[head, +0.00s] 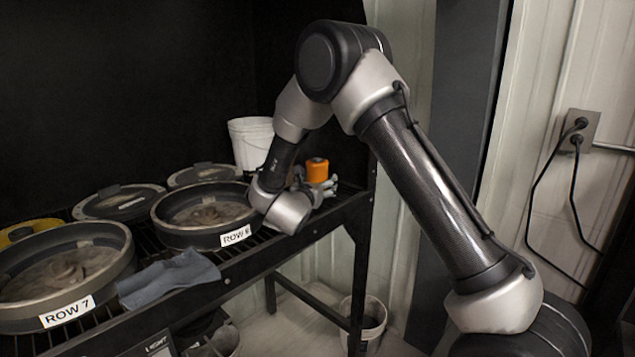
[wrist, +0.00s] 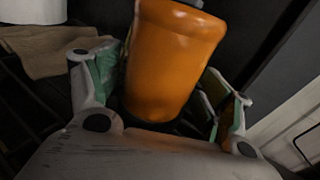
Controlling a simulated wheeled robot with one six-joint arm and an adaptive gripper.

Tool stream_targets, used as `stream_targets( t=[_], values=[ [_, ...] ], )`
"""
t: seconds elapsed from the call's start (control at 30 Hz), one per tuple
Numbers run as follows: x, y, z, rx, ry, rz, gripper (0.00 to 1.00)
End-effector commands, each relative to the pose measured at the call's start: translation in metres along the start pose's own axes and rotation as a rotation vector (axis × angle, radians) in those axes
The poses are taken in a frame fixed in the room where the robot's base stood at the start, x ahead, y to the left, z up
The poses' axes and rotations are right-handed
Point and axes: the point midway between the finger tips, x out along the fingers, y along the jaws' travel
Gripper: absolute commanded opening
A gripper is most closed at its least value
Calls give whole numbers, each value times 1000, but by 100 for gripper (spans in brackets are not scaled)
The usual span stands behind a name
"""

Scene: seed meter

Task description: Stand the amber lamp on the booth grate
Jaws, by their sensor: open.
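The amber lamp (head: 317,169) is an orange cylinder with a small dark spot on top. It shows at the right end of the bench in the head view. In the wrist view the lamp (wrist: 172,60) fills the middle, between the fingers of my gripper (wrist: 163,72). The fingers are apart, one on each side, with a visible gap at the right. In the head view my gripper (head: 318,187) is partly hidden by my wrist. The lamp's underside is hidden there, so I cannot tell what it rests on. The booth grate (head: 262,245) is the black slatted bench top.
Round pans labelled ROW 7 (head: 66,312) and ROW 8 (head: 236,235) stand on the grate. A white bucket (head: 252,140) stands behind my wrist. Another bucket (head: 366,325) is on the floor below.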

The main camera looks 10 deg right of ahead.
Motion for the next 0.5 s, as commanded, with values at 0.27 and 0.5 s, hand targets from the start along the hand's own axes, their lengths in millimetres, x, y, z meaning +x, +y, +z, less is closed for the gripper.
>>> stream_targets(
  t=[0.27, 0.5],
  values=[
    [0, 0, 10, 5, -5, 0, 79],
    [-45, 2, 15, 2, -5, 4, 79]
  ],
)
